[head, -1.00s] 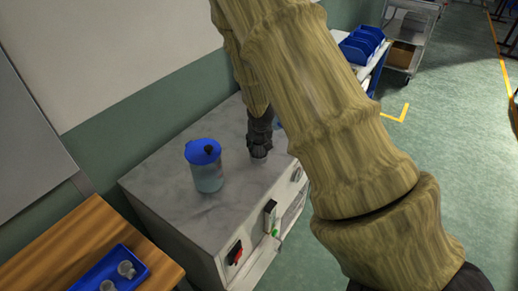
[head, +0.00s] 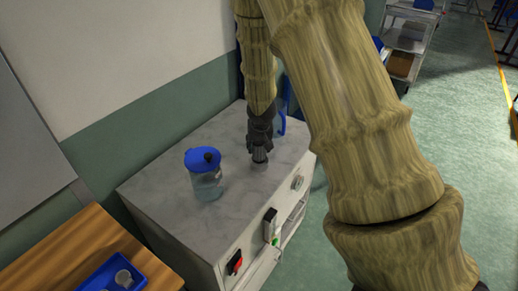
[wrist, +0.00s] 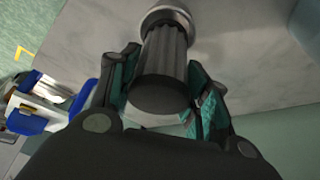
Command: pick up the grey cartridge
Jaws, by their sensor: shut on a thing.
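The grey cartridge (wrist: 162,70) is a dark ribbed cylinder between my gripper's two teal-padded fingers in the wrist view. My gripper (wrist: 160,88) is shut on it. The cartridge's far end meets a pale round ring (wrist: 168,18) on the grey top; I cannot tell whether it is still seated there. In the head view my gripper (head: 260,155) points down over the cabinet top, with the cartridge low between its fingers and mostly hidden.
A clear jar with a blue lid (head: 204,174) stands on the grey-topped cabinet (head: 160,195), left of my gripper. The cabinet front has a red switch (head: 235,263). A blue tray (head: 97,279) lies on a wooden table (head: 50,260) at lower left.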

